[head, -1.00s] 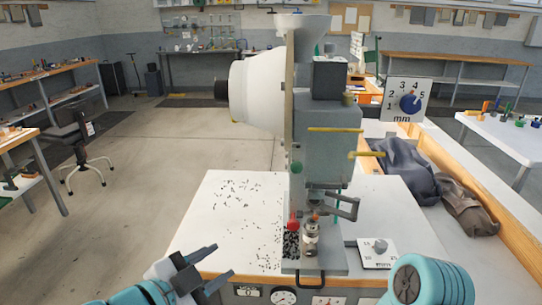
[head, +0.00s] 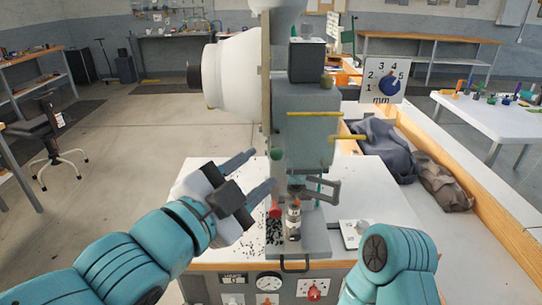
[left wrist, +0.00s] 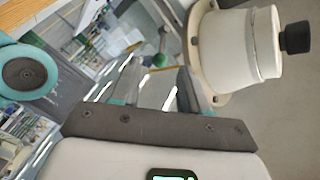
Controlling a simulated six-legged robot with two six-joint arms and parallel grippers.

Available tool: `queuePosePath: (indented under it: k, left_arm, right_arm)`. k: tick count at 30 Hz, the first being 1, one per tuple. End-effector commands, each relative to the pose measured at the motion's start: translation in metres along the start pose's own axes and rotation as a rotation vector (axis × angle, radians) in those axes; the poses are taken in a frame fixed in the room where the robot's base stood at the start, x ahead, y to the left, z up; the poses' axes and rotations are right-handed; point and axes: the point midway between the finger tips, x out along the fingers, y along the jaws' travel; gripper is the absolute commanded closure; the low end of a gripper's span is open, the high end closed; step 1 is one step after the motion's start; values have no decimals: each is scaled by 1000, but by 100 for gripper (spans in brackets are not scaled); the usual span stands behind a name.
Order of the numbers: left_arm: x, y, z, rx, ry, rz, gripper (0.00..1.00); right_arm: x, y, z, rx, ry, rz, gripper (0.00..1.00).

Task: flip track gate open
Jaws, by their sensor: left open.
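The eyelet press (head: 305,150) stands on a white-topped bench, a tall grey body on a plate with a large white drum at its left. A green ball knob (head: 277,154) sits on its front left edge, and a red ball knob (head: 275,211) sits lower down. I cannot tell which part is the track gate. My left gripper (head: 264,167) is open and empty, its fingertips just left of and below the green knob, with no clear contact. In the left wrist view the green knob (left wrist: 160,60) shows beyond and between the open fingers (left wrist: 153,75). My right gripper is out of view.
Yellow rods (head: 345,138) stick out from the press's right side. A dial sign (head: 383,80) stands behind it. A grey cloth bundle (head: 385,150) lies in the wooden-edged tray at right. Small dark bits are scattered on the bench top.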

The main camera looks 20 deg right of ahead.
Motion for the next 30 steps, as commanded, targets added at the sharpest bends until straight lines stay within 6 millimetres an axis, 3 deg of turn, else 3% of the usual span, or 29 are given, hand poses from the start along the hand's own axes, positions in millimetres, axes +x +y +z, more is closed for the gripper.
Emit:
queuePosePath:
  k: [3,9,20,24,30]
  left_arm:
    - [26,-1,0,-1,-1,2,55]
    - [50,-2,1,0,-1,0,55]
    - [56,-1,2,0,-1,-1,55]
    - [55,-2,2,0,-1,-1,100]
    - [56,-5,-1,-9,-10,8,100]
  right_arm:
    - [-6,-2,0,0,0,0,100]
    - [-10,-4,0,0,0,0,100]
    - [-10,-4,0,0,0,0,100]
    - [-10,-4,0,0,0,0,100]
    - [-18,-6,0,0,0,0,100]
